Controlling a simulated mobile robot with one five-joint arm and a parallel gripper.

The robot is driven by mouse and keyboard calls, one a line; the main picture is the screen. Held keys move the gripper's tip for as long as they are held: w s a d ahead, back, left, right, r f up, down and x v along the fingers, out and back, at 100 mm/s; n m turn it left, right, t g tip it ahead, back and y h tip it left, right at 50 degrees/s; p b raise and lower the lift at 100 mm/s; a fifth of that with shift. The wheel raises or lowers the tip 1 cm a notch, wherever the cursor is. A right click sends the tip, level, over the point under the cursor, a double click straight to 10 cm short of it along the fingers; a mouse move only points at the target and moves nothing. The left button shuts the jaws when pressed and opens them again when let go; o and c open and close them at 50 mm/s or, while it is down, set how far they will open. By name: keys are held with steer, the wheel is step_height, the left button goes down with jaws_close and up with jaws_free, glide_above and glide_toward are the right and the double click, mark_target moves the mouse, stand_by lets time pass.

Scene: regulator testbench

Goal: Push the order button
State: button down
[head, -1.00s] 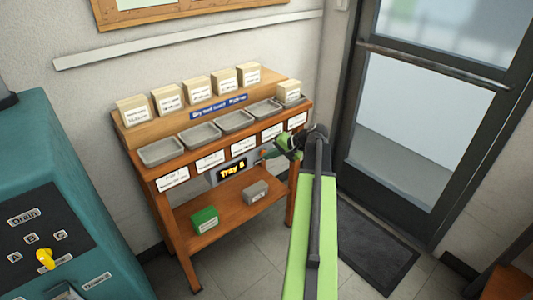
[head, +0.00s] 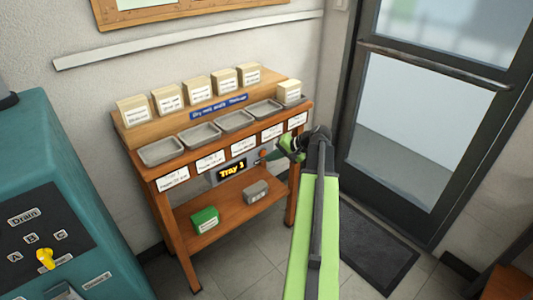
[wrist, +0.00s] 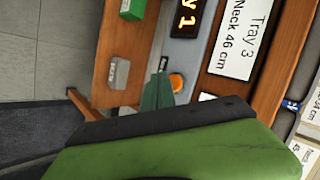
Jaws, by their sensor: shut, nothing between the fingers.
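The order button looks like the round orange button (wrist: 176,82) on the stand's front edge, beside the display. In the head view it is too small to tell apart from my gripper's tip. My gripper (wrist: 160,78) is shut and empty, its green fingertips right beside the button in the wrist view. I cannot tell whether they touch it. In the head view my gripper (head: 270,155) is at the right part of the stand's front, just right of the display (head: 232,170), which reads "Tray 1" in yellow.
The wooden stand (head: 180,215) carries several grey trays (head: 162,151) with labels below and boxes behind. A green box (head: 205,220) and a grey box (head: 256,191) sit on its lower shelf. A teal machine (head: 60,160) is at left, a glass door (head: 430,130) at right.

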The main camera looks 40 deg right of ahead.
steer(key=shift+s, duration=0.15)
steer(key=s, duration=0.4)
steer(key=shift+s+a, duration=0.15)
steer(key=shift+s, duration=0.2)
stand_by(0.4)
steer(key=w+a+f+n+g, duration=0.2)
steer(key=a, duration=0.6)
steer(key=w+a+f+n+g, duration=0.2)
steer(key=w+a, duration=0.1)
steer(key=a, duration=0.5)
steer(key=w+a+f+n+g, duration=0.2)
steer(key=a, duration=0.6)
steer(key=s+a+f+n+g+h, duration=0.1)
steer(key=a+n+g+h, duration=0.15)
steer(key=a, duration=0.85)
steer(key=s+a+f+n+g+h, duration=0.1)
steer(key=s+a+n, duration=0.15)
steer(key=a, duration=0.75)
step_height(320, 180, up, 21)
steer(key=w+p, duration=0.1)
steer(key=p, duration=2)
steer(key=shift+a+n, duration=0.15)
steer(key=shift+n, duration=0.25)
